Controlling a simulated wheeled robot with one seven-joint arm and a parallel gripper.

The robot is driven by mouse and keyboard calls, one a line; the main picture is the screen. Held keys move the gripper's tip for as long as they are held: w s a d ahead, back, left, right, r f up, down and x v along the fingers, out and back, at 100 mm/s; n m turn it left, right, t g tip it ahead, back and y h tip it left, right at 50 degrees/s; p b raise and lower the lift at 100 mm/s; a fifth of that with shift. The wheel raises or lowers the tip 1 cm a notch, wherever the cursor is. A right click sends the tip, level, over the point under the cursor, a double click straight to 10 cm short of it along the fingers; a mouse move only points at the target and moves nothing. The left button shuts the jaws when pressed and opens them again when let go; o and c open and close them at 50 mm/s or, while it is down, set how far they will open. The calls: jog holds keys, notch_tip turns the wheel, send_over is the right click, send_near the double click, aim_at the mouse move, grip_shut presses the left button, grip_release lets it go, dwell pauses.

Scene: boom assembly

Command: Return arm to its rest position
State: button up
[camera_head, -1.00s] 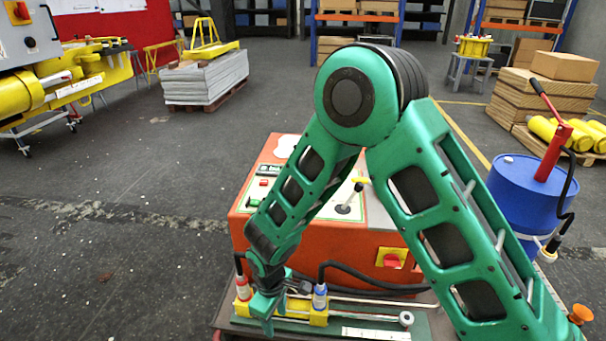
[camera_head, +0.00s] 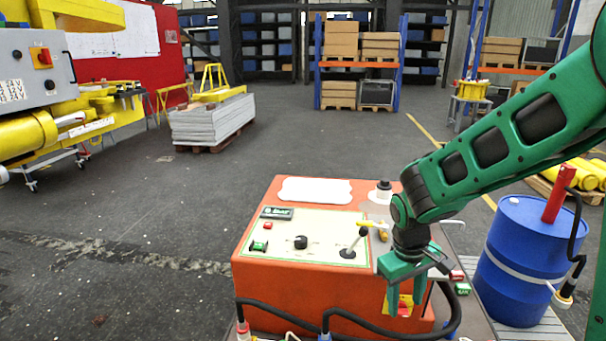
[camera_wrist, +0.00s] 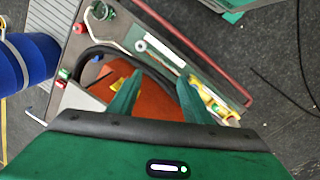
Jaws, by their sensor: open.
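My gripper (camera_head: 405,287) is green and points down at the right front of the orange control box (camera_head: 300,290) in the head view. In the wrist view its two fingers (camera_wrist: 156,98) stand apart with nothing between them. Part of the orange box (camera_wrist: 150,107) shows beyond the fingers. My green arm reaches in from the right edge of the head view. It hides part of the floor behind the box.
A blue barrel (camera_head: 525,250) with a red hand pump (camera_head: 560,194) stands right of the box. A black hose (camera_head: 375,331) curves along the box's front. A pallet of grey sheets (camera_head: 213,122) stands behind left. The floor left of the box is open.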

jog(key=s+d+r+m, duration=0.5)
jog(key=s+d+r, duration=0.3)
jog(key=d, duration=0.4)
jog(key=s+d+r+m+y, duration=0.1)
jog(key=s+d+m, duration=0.1)
jog(key=s, duration=0.5)
jog(key=s+d+r+m, duration=0.1)
jog(key=s+d+m, duration=0.2)
jog(key=s, duration=0.4)
jog(key=shift+s+d+r+y, duration=0.15)
jog(key=shift+s+r+y, duration=0.2)
jog(key=shift+s+y, duration=0.05)
jog(key=shift+w+f+g, duration=0.25)
jog(key=shift+w+g, duration=0.05)
jog(key=shift+w, duration=0.35)
